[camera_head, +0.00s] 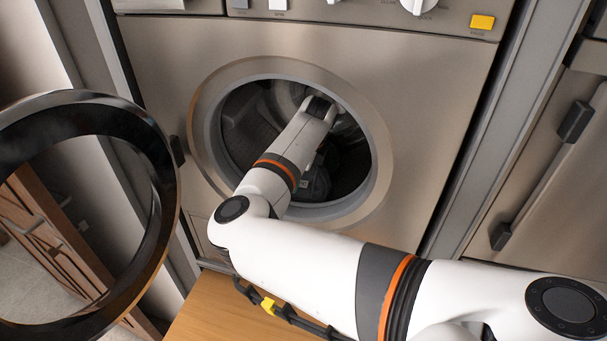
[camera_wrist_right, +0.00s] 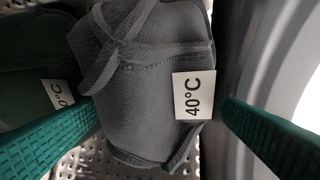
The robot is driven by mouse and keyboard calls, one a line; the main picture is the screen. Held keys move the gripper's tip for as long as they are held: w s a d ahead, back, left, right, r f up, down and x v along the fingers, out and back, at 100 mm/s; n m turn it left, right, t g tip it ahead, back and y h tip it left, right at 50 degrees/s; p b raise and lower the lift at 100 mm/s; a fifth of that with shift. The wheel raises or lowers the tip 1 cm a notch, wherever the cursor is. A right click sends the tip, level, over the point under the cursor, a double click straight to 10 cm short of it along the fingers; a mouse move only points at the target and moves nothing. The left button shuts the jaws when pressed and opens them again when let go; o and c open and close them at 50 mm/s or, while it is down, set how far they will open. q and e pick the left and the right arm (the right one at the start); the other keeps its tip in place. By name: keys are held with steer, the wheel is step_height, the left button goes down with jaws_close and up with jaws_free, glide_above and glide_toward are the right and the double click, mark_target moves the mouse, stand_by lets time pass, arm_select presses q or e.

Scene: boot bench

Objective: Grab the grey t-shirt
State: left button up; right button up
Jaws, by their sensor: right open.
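My right arm reaches through the open round door of the washing machine (camera_head: 440,110) into its drum. In the right wrist view a grey cloth garment (camera_wrist_right: 140,75), apparently the grey t-shirt, lies bunched with a strap-like fold and a white "40°C" tag (camera_wrist_right: 194,95). My right gripper (camera_wrist_right: 160,108) is open, with one green finger on each side of the garment. The left finger overlaps its edge in the picture; I cannot tell whether it touches. In the head view a dark bundle shows in the drum beside my wrist, and the fingertips are hidden. My left gripper is not in view.
A dark green cloth (camera_wrist_right: 35,50) with its own tag lies left of the grey garment. The perforated metal drum wall (camera_wrist_right: 70,165) is close below. The round door (camera_head: 165,200) stands swung open at the left. A wooden surface (camera_head: 215,310) lies below the machine.

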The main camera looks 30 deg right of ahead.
mark_target(303, 177)
steer(key=shift+d+p+x, duration=0.15)
steer(key=shift+d+x, duration=0.05)
steer(key=shift+x, duration=0.55)
steer(key=shift+d+p+x, duration=0.15)
steer(key=shift+x, duration=0.65)
steer(key=shift+a, duration=0.15)
steer(key=shift+c, duration=0.5)
steer(key=shift+s, duration=0.1)
steer(key=c, duration=0.6)
steer(key=shift+r, duration=0.1)
